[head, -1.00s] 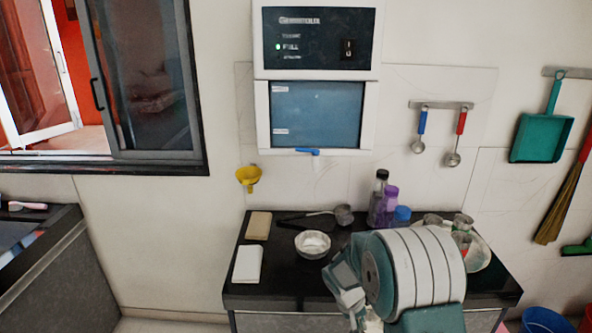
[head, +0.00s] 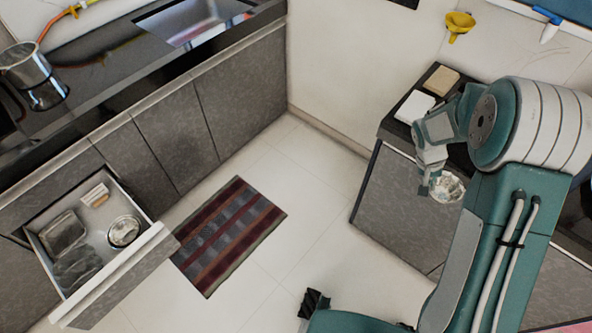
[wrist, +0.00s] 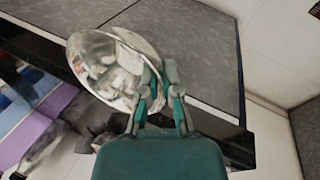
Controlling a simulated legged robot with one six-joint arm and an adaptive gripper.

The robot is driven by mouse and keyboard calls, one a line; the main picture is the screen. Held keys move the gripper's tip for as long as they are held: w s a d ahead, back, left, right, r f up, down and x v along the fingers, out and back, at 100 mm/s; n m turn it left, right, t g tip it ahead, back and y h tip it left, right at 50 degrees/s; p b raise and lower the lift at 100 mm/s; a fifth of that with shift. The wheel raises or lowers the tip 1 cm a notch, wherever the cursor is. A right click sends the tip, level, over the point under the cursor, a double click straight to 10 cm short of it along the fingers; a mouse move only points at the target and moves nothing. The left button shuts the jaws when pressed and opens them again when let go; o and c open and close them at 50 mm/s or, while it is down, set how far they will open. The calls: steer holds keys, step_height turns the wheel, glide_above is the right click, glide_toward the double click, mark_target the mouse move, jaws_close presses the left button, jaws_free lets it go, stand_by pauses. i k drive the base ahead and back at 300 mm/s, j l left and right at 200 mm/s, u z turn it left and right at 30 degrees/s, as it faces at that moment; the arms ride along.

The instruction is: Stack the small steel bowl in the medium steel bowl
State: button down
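The small steel bowl (head: 449,188), shiny and round, is at my gripper (head: 428,188) in front of the dark counter on the right. In the wrist view, the bowl (wrist: 98,65) is tilted, and my gripper (wrist: 163,85) is shut on its rim, with the fingers on either side of the wall. Another round steel bowl (head: 124,231), which looks like the medium one, sits in the open drawer at the lower left, well apart from my gripper. Its true size against the held bowl is hard to judge.
The open drawer (head: 160,240) also holds grey packets (head: 65,235) and a small pale item (head: 95,194). A striped mat (head: 228,235) lies on the clear floor between the cabinets. A steel pot (head: 30,70) stands on the left counter.

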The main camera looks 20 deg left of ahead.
mark_target(131, 235)
steer(key=j+u, duration=0.25)
steer(key=u, duration=0.2)
steer(key=j+u, duration=0.25)
steer(key=u, duration=0.2)
steer(key=i+j+u, duration=0.15)
steer(key=u, duration=0.3)
steer(key=i+j+u, duration=0.25)
steer(key=i+j, duration=0.25)
steer(key=j, duration=0.2)
steer(key=i+j+u, duration=0.25)
steer(key=i+j, duration=0.3)
